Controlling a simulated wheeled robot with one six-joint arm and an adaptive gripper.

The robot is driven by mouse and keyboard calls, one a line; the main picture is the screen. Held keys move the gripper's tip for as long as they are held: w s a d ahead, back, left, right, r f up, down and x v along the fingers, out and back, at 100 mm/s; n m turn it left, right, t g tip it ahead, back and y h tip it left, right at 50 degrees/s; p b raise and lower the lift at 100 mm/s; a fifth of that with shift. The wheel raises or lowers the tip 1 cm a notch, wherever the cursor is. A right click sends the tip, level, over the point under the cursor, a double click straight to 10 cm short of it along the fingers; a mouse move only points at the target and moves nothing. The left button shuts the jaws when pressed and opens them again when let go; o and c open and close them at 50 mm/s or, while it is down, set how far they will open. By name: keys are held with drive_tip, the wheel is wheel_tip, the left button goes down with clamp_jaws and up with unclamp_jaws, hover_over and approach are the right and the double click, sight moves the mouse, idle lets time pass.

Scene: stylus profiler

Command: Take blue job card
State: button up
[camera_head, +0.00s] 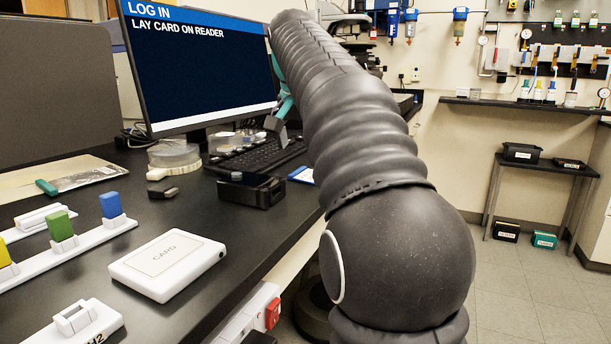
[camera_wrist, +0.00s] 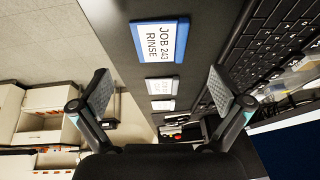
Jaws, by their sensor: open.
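The blue job card (camera_wrist: 161,42), with a white label reading "JOB 243 RINSE", lies flat on the dark bench beside the keyboard in the wrist view. In the head view a blue-and-white piece of it (camera_head: 301,174) shows at the bench edge, partly hidden by my arm. My gripper (camera_wrist: 165,90) is open and empty, its two padded fingers wide apart. In the wrist view the card lies beyond the fingertips, between their lines and apart from both. In the head view one teal finger (camera_head: 284,100) shows above the keyboard; the rest is hidden behind my arm.
The keyboard (camera_head: 262,156) stands before the monitor (camera_head: 200,60), which reads "LAY CARD ON READER". Two paler labels (camera_wrist: 159,85) (camera_wrist: 162,105) line up near the card. Coloured blocks stand at left.

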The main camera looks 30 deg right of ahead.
sight(309, 175)
drive_tip(key=shift+x, duration=2.6)
drive_tip(key=c, duration=0.9)
